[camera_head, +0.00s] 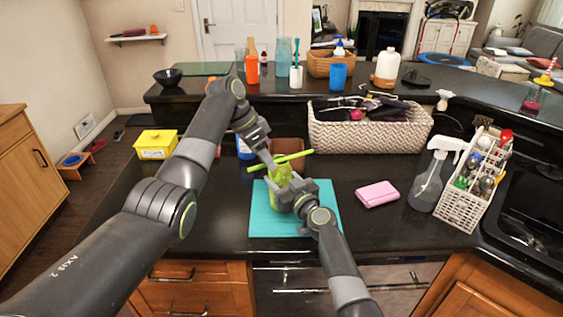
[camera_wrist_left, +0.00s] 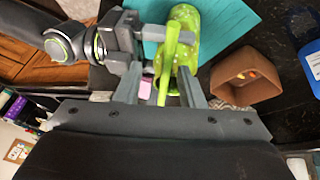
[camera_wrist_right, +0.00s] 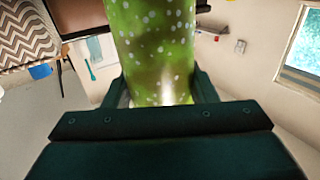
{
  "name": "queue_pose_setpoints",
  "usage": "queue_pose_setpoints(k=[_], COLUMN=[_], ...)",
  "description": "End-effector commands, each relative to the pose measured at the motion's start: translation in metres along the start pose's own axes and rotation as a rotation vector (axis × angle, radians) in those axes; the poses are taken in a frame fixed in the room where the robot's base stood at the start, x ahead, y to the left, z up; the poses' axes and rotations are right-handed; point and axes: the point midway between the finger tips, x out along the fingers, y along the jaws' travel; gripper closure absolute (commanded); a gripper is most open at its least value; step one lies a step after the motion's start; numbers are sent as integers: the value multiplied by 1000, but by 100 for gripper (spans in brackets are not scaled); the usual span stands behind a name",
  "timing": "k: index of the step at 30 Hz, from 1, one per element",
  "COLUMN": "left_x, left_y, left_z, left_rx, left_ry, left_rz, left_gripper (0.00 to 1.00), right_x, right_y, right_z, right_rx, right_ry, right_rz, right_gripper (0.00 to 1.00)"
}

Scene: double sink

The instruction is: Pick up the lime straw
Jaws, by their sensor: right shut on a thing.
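The lime straw (camera_head: 280,161) lies tilted nearly level at the top of a lime tumbler with pale dots (camera_head: 281,178), above a teal mat (camera_head: 262,222). In the left wrist view the straw (camera_wrist_left: 169,62) runs between the two fingers of my left gripper (camera_wrist_left: 163,78), with a gap on each side. My left gripper (camera_head: 272,161) is open at the straw. My right gripper (camera_head: 293,190) is shut on the tumbler, whose dotted side (camera_wrist_right: 152,50) fills the space between its fingers. The tumbler's base is partly hidden by my right gripper.
A brown container (camera_head: 288,147) and a blue item (camera_head: 245,149) stand just behind. A pink sponge (camera_head: 377,193), a spray bottle (camera_head: 433,175) and a cutlery caddy (camera_head: 474,186) stand to the right. A yellow box (camera_head: 156,144) is at left. A woven basket (camera_head: 367,133) is behind.

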Motion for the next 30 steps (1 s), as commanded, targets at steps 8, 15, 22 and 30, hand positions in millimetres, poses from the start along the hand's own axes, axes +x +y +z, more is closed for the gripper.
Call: queue_pose_setpoints(k=[8,15,22,30], left_x=[-1,-1,-1,-13], left_y=[0,0,0,1], left_z=[0,0,0,-5], left_rx=[0,0,0,1], left_ry=[0,0,0,1], left_rz=[0,0,0,-3], left_gripper=[90,100,100,100], right_x=[0,0,0,0], right_y=[0,0,0,0], right_z=[0,0,0,-1], right_rx=[0,0,0,0], right_ry=[1,1,1,1], right_rz=[0,0,0,0], right_gripper=[72,72,72,72])
